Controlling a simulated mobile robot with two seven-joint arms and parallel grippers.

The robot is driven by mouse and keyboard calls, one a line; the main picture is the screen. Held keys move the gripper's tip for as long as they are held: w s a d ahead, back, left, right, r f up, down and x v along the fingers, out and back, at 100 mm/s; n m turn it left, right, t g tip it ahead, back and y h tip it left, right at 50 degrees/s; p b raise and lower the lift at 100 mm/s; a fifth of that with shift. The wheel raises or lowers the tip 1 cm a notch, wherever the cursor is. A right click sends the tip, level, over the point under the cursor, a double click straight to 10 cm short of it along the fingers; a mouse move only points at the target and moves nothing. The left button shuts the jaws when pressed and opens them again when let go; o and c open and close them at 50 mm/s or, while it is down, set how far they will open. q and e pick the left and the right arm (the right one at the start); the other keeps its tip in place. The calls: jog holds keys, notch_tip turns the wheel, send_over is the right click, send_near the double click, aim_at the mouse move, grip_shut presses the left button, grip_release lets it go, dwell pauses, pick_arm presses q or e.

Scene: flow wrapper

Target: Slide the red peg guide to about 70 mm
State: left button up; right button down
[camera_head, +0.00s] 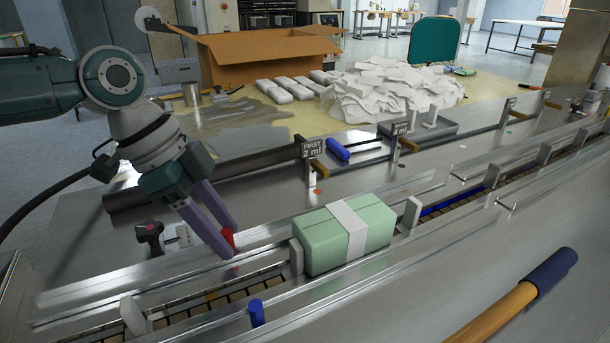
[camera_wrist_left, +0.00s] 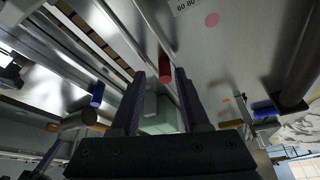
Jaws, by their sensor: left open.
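Scale figures "60 80" (camera_wrist_left: 186,5) show at the top of that view. The guide's pointer and its exact reading cannot be made out. My right gripper is not in view.
A green pack with a white band (camera_head: 344,234) sits on the conveyor just right of the gripper. A blue peg (camera_head: 257,312) stands on the nearer rail. A black-handled tool (camera_head: 150,237) lies left of the fingers. An orange bar with a blue end (camera_head: 515,297) crosses the front right.

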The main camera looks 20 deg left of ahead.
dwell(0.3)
pick_arm(q)
jog(key=shift+r, duration=0.35)
jog(key=p+v, duration=0.1)
jog(key=v, duration=0.8)
jog(key=shift+a, duration=0.15)
jog(key=shift+s+r, duration=0.1)
jog(key=shift+s, duration=0.05)
